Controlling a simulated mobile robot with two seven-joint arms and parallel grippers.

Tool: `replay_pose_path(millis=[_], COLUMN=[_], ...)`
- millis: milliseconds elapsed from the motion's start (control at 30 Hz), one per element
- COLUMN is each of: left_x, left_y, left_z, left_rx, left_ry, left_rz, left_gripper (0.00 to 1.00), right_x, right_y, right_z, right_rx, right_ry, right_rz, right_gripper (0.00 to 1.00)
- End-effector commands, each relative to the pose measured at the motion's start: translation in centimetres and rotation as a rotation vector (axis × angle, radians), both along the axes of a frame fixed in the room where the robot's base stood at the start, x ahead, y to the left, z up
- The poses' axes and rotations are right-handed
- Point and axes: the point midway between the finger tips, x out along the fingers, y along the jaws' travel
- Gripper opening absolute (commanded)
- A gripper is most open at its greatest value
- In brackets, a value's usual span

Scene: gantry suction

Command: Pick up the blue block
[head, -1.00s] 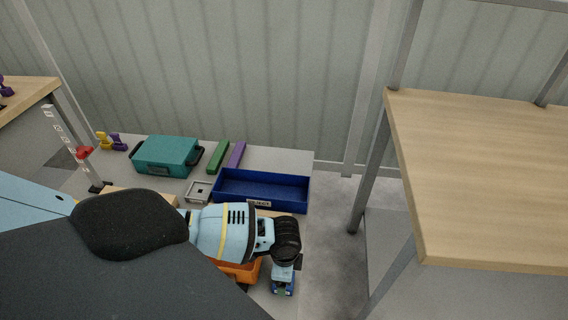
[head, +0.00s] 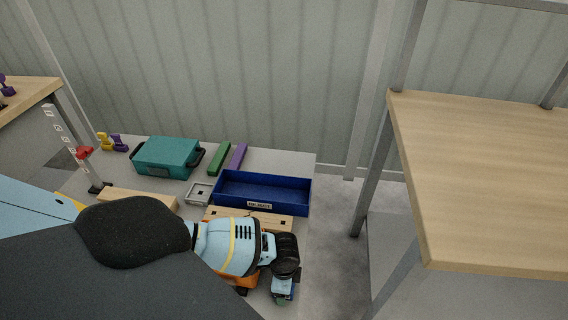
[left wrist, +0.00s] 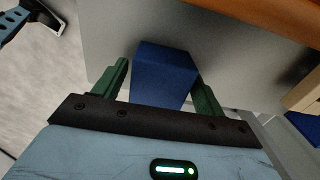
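The blue block (left wrist: 165,76) lies on the grey table top in the left wrist view, between the two green fingers of my left gripper (left wrist: 160,88). The fingers stand apart on either side of it, with a narrow gap showing on the left; contact on the right is unclear. In the head view my left gripper (head: 284,293) points down near the table's front right edge, and the block there is mostly hidden by it.
An orange bin (head: 247,282) is close beside my left wrist, partly hidden. A blue tray (head: 262,201), a wooden board with holes (head: 225,213), a teal case (head: 167,157) and green (head: 219,158) and purple (head: 238,157) bars lie behind. Open floor is to the right.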

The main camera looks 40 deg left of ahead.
Motion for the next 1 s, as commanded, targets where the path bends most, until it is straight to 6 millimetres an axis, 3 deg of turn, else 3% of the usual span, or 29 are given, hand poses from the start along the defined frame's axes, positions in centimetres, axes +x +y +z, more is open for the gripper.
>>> replay_pose_path(millis=[33, 300, 633, 1000], left_x=[0.0, 0.0, 0.1, 0.1], left_y=[0.0, 0.0, 0.0, 0.0], left_z=[0.0, 0.0, 0.9, 7.5], left_rx=[0.000, 0.000, -0.001, -0.002], left_ry=[0.000, 0.000, -0.002, -0.003], left_rz=[0.000, 0.000, 0.000, 0.000], left_gripper=[0.64, 0.30, 0.30, 0.30], right_x=[0.0, 0.0, -0.3, 0.2], right_y=[0.0, 0.0, 0.0, 0.0], right_z=[0.0, 0.0, 0.2, 1.7], right_rx=[0.000, 0.000, -0.001, -0.001], right_ry=[0.000, 0.000, 0.004, -0.012], right_rz=[0.000, 0.000, 0.000, 0.000], right_gripper=[0.45, 0.45, 0.45, 0.45])
